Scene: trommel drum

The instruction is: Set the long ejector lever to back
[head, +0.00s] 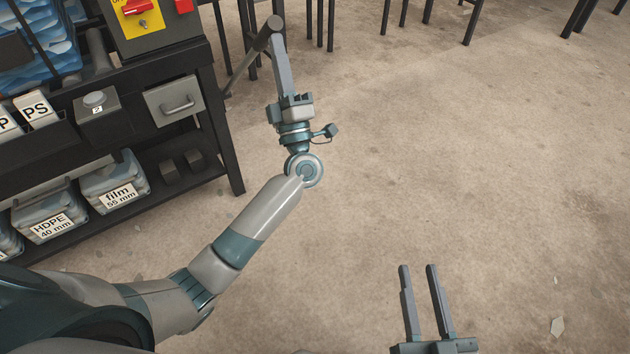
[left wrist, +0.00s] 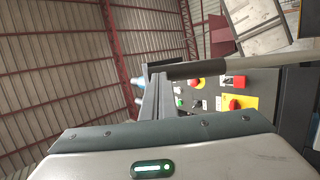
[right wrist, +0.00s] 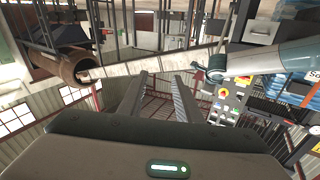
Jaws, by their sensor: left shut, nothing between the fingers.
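The long ejector lever (head: 252,58) is a grey rod that slants up from beside the black bench to a dark rounded end in the head view. In the left wrist view the lever (left wrist: 265,60) crosses the upper right, with its dark grip end (left wrist: 195,70) at the fingertips. My left gripper (head: 277,38) is shut and empty. Its fingertips are at the lever's end; I cannot tell whether they touch it. The fingers also show in the left wrist view (left wrist: 157,82). My right gripper (head: 418,268) is open and empty over bare floor, far from the lever.
The black bench (head: 222,130) at the left carries a drawer (head: 173,100), a PS-labelled bin (head: 38,110) and a yellow panel with a red switch (head: 140,20). Labelled tubs (head: 115,190) stand on its lower shelf. Dark legs stand at the back.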

